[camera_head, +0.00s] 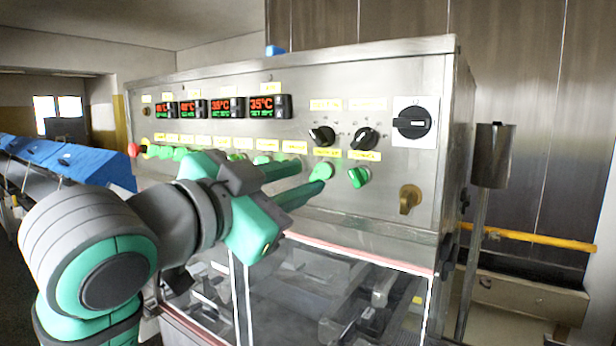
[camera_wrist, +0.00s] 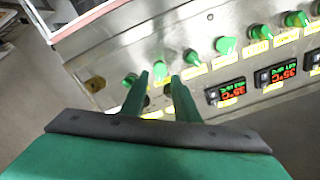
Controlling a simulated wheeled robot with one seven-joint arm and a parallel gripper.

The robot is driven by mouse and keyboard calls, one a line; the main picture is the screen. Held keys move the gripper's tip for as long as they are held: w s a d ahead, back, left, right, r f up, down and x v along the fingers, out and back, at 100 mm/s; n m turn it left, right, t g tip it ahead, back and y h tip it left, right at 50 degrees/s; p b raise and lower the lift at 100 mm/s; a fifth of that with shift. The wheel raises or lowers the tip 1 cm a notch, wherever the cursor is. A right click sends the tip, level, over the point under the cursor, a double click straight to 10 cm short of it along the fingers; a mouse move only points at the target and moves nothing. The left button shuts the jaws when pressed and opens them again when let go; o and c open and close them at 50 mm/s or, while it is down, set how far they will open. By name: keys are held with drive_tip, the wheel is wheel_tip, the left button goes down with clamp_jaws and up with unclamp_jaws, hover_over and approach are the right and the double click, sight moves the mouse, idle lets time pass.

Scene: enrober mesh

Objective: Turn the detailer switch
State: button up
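The control panel (camera_head: 225,125) carries a lower row of green knobs with yellow labels too blurred to read, so I cannot tell by label which is the detailer switch. My gripper (camera_head: 312,174) is open, its two green fingers pointing at the panel. The second green knob from the right (camera_head: 323,170) is at the fingertips; in the wrist view this knob (camera_wrist: 158,68) shows between and just beyond the tips of my gripper (camera_wrist: 161,77). I cannot tell whether they touch. The rightmost green knob (camera_head: 359,177) is just outside the fingers and also shows in the wrist view (camera_wrist: 130,80).
Two black knobs (camera_head: 322,136) (camera_head: 364,139) sit above, with a large black rotary switch (camera_head: 412,123) and a brass latch (camera_head: 410,198) to the right. Red displays (camera_head: 262,104) are at upper left. A clear-windowed cover (camera_head: 330,290) lies below the panel.

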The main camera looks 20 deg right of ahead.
drive_tip(key=v, duration=0.7)
drive_tip(key=shift+s, duration=0.15)
drive_tip(key=shift+a+f, duration=0.1)
drive_tip(key=shift+a, duration=0.05)
